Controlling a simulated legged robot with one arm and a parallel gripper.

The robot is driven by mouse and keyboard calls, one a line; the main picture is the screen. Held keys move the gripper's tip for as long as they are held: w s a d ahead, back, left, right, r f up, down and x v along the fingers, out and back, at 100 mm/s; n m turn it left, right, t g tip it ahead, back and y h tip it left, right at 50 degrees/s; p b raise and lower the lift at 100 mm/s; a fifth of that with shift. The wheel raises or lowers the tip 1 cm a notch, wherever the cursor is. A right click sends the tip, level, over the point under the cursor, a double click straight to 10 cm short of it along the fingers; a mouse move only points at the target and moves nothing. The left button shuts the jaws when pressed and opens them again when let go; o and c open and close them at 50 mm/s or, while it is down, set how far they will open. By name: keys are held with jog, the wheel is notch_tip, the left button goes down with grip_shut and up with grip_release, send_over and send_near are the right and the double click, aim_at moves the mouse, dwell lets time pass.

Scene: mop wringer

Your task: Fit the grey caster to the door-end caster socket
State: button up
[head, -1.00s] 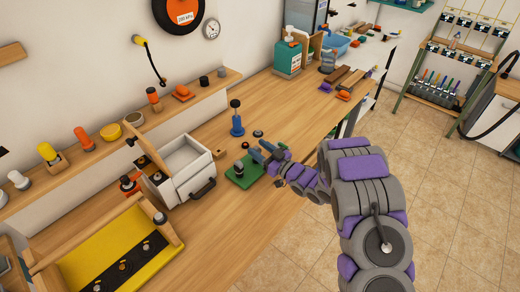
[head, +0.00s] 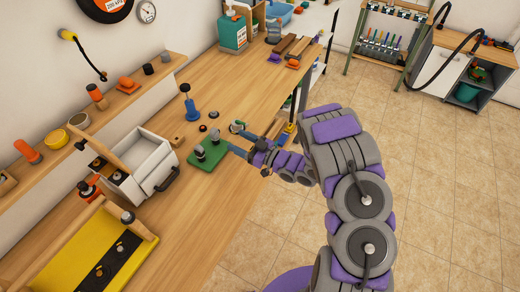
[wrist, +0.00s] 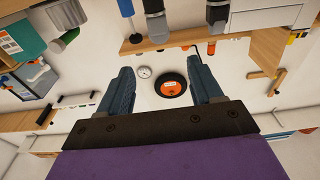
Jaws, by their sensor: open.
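Two grey wheel-like pieces (head: 200,152) stand on a green pad (head: 208,166) on the bench in the head view; I cannot tell for sure which is the grey caster. A white box (head: 146,163) with a dark handle lies to the left of the pad. Dark and orange fittings show at its left end, but I cannot make out the door-end socket. My gripper (head: 238,141) is open just right of the pad, apart from the grey pieces. In the wrist view its two blue fingers (wrist: 163,90) are spread with nothing between them.
A blue upright tool (head: 191,109) stands behind the pad. A yellow tray (head: 82,256) with a black strip lies at the front left. A wall shelf (head: 110,115) holds several coloured pieces. Bare bench top lies between the pad and the back right clutter.

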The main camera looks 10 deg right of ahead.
jog(key=v, duration=0.8)
jog(key=shift+p, duration=0.35)
